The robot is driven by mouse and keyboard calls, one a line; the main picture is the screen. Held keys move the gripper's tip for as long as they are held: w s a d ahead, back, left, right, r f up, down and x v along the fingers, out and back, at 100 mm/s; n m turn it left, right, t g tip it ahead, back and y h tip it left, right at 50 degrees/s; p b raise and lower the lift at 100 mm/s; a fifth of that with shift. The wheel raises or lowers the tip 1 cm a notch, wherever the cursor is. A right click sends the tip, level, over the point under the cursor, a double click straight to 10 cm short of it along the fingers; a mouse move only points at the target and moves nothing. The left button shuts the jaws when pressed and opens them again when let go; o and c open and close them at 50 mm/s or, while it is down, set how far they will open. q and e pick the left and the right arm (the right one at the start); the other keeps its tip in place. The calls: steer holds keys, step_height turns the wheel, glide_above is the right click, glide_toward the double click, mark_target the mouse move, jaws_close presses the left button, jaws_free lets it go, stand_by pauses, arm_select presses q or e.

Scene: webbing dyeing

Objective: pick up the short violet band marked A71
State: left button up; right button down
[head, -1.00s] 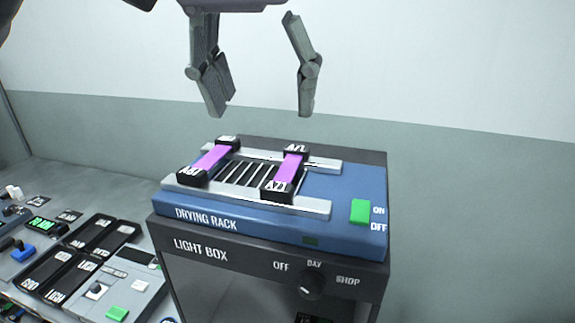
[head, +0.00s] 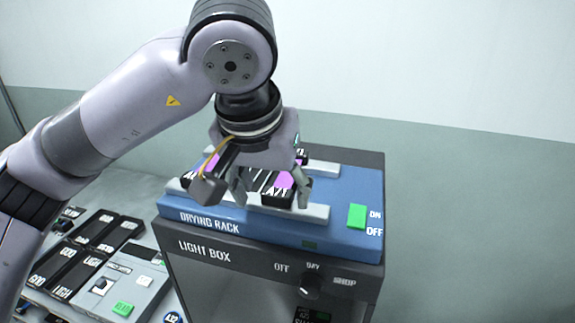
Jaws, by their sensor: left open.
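The violet band marked A71 (head: 284,180) lies on the drying rack (head: 346,189), on top of the light box. Its near black end block with the label shows; its middle is partly hidden by my left gripper. My left gripper (head: 271,197) is low over the rack, open, with its fingers on either side of the A71 band's near end. Whether the fingers touch the band or rack I cannot tell. A second violet band (head: 211,162) lies to the left on the rack, mostly covered by the gripper. My right gripper is not in view.
The light box (head: 205,251) has a knob (head: 311,285) on its front. A green switch (head: 357,216) sits at the rack's right. Black labelled trays (head: 70,262) and a grey control panel (head: 125,285) are on the lower left. The space right of the rack is clear.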

arm_select(q)
steer(key=shift+w+f, duration=0.2)
steer(key=shift+f, duration=0.25)
steer(key=shift+s+d, duration=0.1)
steer(key=shift+c, duration=0.7)
jaws_close()
